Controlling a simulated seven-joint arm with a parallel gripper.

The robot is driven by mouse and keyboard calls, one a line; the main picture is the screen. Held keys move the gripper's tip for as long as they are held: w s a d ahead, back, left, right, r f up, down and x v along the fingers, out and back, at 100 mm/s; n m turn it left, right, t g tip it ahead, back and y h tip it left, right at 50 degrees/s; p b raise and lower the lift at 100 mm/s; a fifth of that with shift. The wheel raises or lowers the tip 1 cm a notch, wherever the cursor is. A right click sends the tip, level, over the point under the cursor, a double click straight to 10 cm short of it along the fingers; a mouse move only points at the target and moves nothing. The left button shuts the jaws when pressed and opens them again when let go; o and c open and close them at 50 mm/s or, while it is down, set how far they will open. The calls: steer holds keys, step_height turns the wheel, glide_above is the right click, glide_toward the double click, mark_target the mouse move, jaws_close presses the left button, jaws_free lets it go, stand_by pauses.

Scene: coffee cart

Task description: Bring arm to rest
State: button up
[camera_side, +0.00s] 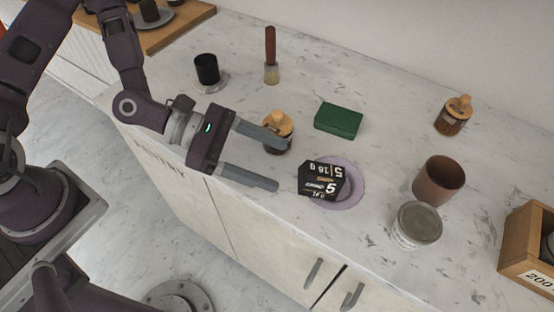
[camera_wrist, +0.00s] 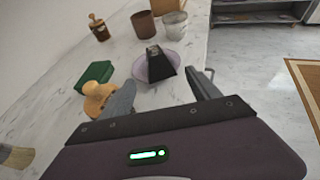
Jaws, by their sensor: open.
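My gripper (camera_side: 272,163) is open and empty in the side view, with its two grey fingers spread apart over the front part of the counter. In the wrist view the gripper (camera_wrist: 162,98) also shows nothing between its fingers. A black box with white and gold print (camera_side: 322,179) sits on a lilac plate (camera_side: 353,190), just beyond the fingertips and apart from them. In the wrist view the box (camera_wrist: 160,64) tapers toward its top and stands on the plate (camera_wrist: 139,70). A jar with a wooden lid (camera_side: 277,124) stands beside the far finger, partly hidden by it.
A green block (camera_side: 339,120), a brush (camera_side: 271,58), a black cup (camera_side: 207,69), a second lidded jar (camera_side: 453,116), a brown cup (camera_side: 438,181) and a grey-topped tin (camera_side: 416,225) stand around on the marble counter (camera_side: 380,80). A wooden crate (camera_side: 526,238) is at the right edge.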

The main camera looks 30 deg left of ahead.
steer(key=shift+s+m, duration=0.15)
steer(key=shift+m, duration=0.25)
steer(key=m+y, duration=0.1)
steer(key=m, duration=0.1)
steer(key=s+m+g+y, duration=0.1)
steer(key=m, duration=0.1)
steer(key=m+y, duration=0.1)
steer(key=shift+s+a+m, duration=0.1)
steer(key=shift+s+m, duration=0.15)
steer(key=shift+m, duration=0.15)
steer(key=a+m+y, duration=0.1)
steer(key=a+m, duration=0.1)
steer(key=m+y, duration=0.1)
steer(key=shift+w+a+r+y, duration=0.25)
steer(key=shift+a+r+y, duration=0.05)
steer(key=shift+a, duration=0.1)
steer(key=a+r+m+t+y, duration=0.2)
steer(key=a+r+m+y, duration=0.6)
steer(key=a, duration=0.5)
steer(key=s+a+r+m, duration=0.2)
steer(key=s+r, duration=0.3)
steer(key=s, duration=0.1)
steer(key=s+a+r+m+h, duration=0.1)
steer(key=s+a+r+m, duration=0.1)
steer(key=s+r, duration=0.3)
steer(key=shift+s+a+m, duration=0.25)
steer(key=shift+s+m, duration=0.25)
steer(key=shift+s, duration=0.45)
